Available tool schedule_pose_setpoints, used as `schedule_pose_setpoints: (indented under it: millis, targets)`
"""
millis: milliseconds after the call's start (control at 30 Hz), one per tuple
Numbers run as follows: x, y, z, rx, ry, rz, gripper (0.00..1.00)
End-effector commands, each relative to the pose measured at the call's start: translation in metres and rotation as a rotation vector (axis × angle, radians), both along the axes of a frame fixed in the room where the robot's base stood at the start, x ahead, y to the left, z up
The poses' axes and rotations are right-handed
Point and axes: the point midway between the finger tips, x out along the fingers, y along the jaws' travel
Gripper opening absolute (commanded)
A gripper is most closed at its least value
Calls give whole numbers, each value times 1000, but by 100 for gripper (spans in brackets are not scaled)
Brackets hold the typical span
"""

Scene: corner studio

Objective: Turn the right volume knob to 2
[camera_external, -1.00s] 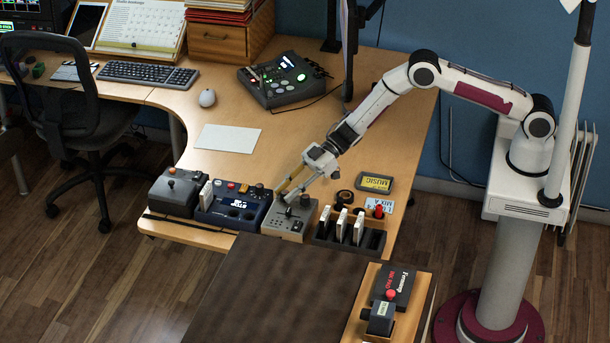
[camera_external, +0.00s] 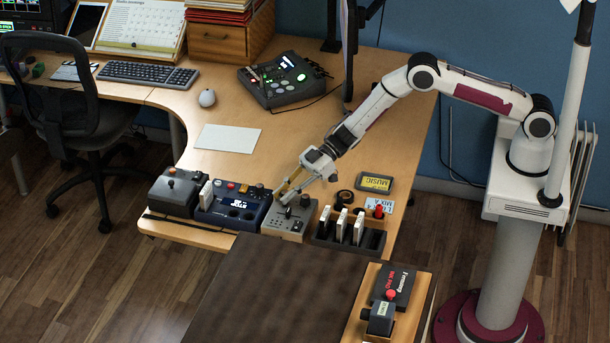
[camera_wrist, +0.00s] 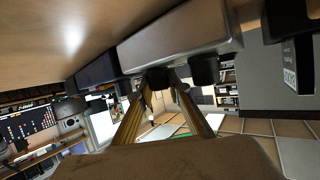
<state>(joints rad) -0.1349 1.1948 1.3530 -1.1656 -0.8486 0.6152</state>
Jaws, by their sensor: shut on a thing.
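The grey control unit (camera_external: 283,231) stands at the desk's front edge. In the wrist view its light metal face (camera_wrist: 178,42) carries two dark knobs. My gripper (camera_external: 284,197) reaches down to the unit's far edge. In the wrist view my gripper (camera_wrist: 162,90) is shut on the knob (camera_wrist: 157,77) on the blue unit's side, which I take as the right volume knob. The other knob (camera_wrist: 205,69) stands free, close beside one finger; it also shows in the external view (camera_external: 305,200). I cannot read the pointer or scale.
A blue unit (camera_external: 233,211) stands close on the left. A black rack (camera_external: 348,239) with several white cards stands close on the right. A roll of tape (camera_external: 345,196) and a yellow-labelled MUSIC box (camera_external: 374,183) lie behind the rack. The desk behind the unit is mostly clear.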

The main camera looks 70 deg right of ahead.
Motion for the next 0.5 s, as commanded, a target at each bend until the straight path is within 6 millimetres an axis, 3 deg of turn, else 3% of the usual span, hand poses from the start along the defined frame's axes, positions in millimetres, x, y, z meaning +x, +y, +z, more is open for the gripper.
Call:
schedule_pose_setpoints:
  millis: [500]
  targets:
    - [0,3,2,5,-3,-122,0]
